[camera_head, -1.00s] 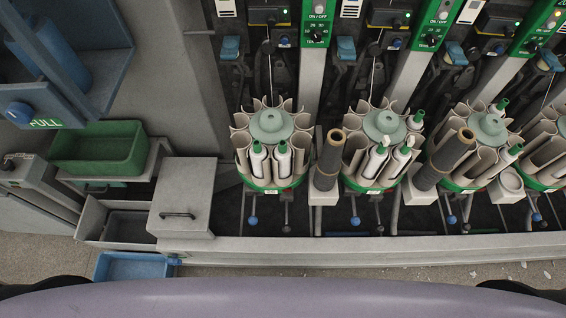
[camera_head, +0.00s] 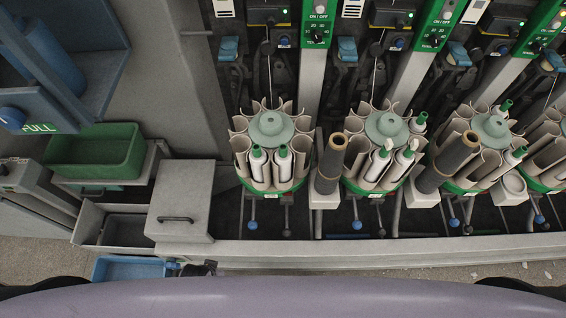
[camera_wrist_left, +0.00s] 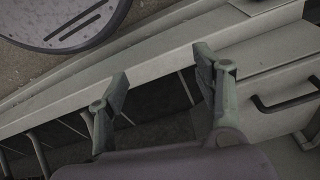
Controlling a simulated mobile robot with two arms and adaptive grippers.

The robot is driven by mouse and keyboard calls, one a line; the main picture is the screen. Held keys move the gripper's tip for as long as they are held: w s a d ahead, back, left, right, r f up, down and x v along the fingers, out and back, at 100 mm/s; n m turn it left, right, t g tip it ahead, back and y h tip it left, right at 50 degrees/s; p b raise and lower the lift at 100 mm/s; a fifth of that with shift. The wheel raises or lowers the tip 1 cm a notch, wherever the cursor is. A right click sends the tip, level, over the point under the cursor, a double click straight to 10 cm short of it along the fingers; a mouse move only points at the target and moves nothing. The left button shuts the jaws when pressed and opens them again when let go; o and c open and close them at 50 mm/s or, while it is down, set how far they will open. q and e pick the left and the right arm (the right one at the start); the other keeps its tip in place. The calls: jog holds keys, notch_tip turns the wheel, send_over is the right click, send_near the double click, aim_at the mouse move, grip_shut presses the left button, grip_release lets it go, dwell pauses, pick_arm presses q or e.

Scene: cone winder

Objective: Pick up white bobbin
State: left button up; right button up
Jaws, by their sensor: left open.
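White bobbins with green tips stand upright in the round magazines. Two, a left one (camera_head: 258,168) and a right one (camera_head: 284,166), stand at the front of the leftmost magazine (camera_head: 269,124). Several more (camera_head: 374,164) stand in the magazines to its right. My left gripper (camera_wrist_left: 163,84) is open and empty in the left wrist view, above the front ledge and dark gap of the machine. No bobbin shows in that view. My right gripper is out of view.
A grey box with a handle (camera_head: 182,200) stands left of the magazines. A green bin (camera_head: 98,150) and a blue tray (camera_head: 130,268) are farther left. Brown tubes (camera_head: 329,163) rise between magazines. The machine's front ledge (camera_head: 370,250) runs along the front.

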pick_arm(q)
jog(key=w+d+r+t, duration=0.1)
jog(key=w+r, duration=0.2)
jog(key=r, duration=0.4)
jog(key=w+d+r, duration=0.1)
jog(key=w+r, duration=0.3)
jog(key=r, duration=0.3)
notch_tip(320, 180, up, 37)
jog(key=m+g+b, duration=0.1)
jog(key=m+g, duration=0.2)
jog(key=m, duration=1)
send_over(285, 147)
jog(key=w, duration=0.1)
jog(key=f, duration=0.4)
jog(key=f+p, duration=0.1)
jog(key=f, duration=0.2)
jog(key=f+p, duration=0.1)
jog(key=f, duration=0.3)
jog(key=shift+a+f, duration=0.25)
jog(key=shift+f, duration=0.05)
jog(key=f, duration=0.1)
jog(key=f+p, duration=0.1)
jog(key=f, duration=0.1)
jog(key=s+f+p, duration=0.1)
jog(key=shift+d+f, duration=0.25)
jog(key=shift+f, duration=0.55)
jog(key=shift+w, duration=0.1)
jog(key=c, duration=1.1)
